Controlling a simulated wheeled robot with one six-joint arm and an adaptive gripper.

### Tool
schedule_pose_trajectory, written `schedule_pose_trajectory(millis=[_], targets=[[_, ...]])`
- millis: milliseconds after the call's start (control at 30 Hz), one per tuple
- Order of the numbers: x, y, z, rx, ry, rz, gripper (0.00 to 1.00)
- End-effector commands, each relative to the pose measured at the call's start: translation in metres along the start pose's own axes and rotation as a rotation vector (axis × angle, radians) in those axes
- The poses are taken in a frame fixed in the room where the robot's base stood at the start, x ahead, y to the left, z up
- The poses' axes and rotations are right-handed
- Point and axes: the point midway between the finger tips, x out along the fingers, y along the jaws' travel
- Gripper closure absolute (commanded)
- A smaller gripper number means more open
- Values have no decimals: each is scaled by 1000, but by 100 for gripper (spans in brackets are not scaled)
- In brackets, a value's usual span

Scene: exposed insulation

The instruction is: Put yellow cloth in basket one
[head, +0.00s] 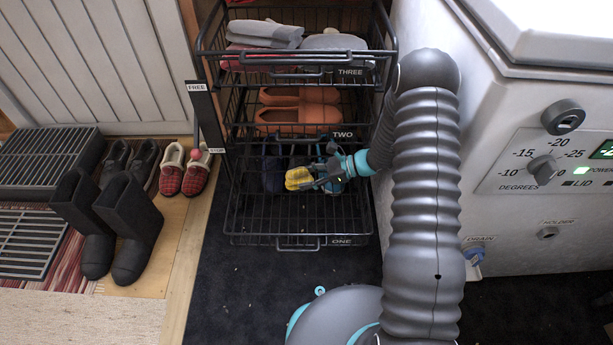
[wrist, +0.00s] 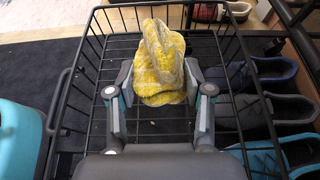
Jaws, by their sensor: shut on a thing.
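The yellow cloth (head: 299,178) is a crumpled, patterned yellow piece. My gripper (head: 312,181) is shut on it, and the wrist view shows the cloth (wrist: 160,62) between the two fingers of my gripper (wrist: 160,92). Basket one (head: 262,236) is the lowest black wire basket, pulled out and labelled ONE. The cloth and gripper are over it, toward its back. In the wrist view the basket's wire rim (wrist: 68,88) and floor surround the cloth from above. I cannot tell whether the cloth touches the basket floor.
A white freezer (head: 520,215) stands right.

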Motion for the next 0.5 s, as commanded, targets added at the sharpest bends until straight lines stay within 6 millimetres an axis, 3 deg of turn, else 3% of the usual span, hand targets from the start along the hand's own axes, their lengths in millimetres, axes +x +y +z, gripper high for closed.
schedule_pose_trajectory(millis=[500], targets=[[27,0,-61,1,0,2,68]])
